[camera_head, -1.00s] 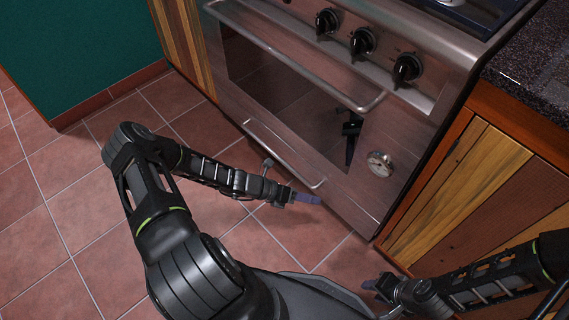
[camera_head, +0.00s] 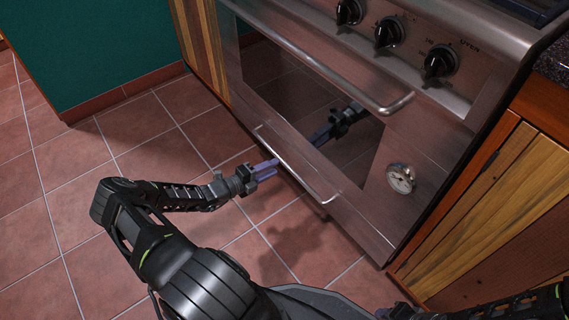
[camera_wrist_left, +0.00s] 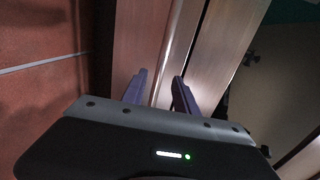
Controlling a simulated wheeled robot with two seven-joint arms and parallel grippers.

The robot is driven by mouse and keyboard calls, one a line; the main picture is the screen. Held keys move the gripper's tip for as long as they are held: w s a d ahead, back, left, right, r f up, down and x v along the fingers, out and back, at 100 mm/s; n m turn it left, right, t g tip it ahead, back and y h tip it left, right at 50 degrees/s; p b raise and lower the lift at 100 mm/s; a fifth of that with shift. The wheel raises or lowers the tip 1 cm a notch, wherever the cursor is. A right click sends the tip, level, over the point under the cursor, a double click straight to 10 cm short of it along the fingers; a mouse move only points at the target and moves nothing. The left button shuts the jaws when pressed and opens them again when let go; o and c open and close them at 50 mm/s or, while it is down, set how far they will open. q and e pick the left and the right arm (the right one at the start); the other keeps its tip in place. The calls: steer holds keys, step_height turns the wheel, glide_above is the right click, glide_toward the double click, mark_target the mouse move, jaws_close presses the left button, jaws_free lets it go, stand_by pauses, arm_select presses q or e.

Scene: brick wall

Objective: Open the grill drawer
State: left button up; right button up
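The grill drawer (camera_head: 290,178) is the low steel front of the oven, below the glass door, and looks closed. Its long bar handle (camera_head: 300,171) runs along its upper part. My left gripper (camera_head: 275,164) is at the handle, nearer its left end. In the left wrist view, its two purple fingers (camera_wrist_left: 160,76) are apart, and the bright handle bar (camera_wrist_left: 177,45) shows between them. I cannot tell whether they touch it. My right gripper (camera_head: 384,313) is low at the bottom edge, mostly cut off, and its fingers are unclear.
The oven door (camera_head: 300,105) with its own bar handle (camera_head: 315,65) is above the drawer. Black knobs (camera_head: 389,32) and a round dial (camera_head: 401,178) are on the front. Wooden cabinets (camera_head: 490,215) flank the oven. The tiled floor (camera_head: 80,220) on the left is clear.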

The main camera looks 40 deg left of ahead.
mark_target(284, 161)
arm_select(q)
steer(key=b+x, duration=0.2)
steer(key=x, duration=0.3)
steer(key=shift+w+f, duration=0.1)
steer(key=shift+f, duration=0.1)
steer(key=shift+w+d, duration=0.15)
steer(key=shift+w, duration=0.2)
steer(key=shift+c, duration=0.2)
jaws_close()
stand_by(0.7)
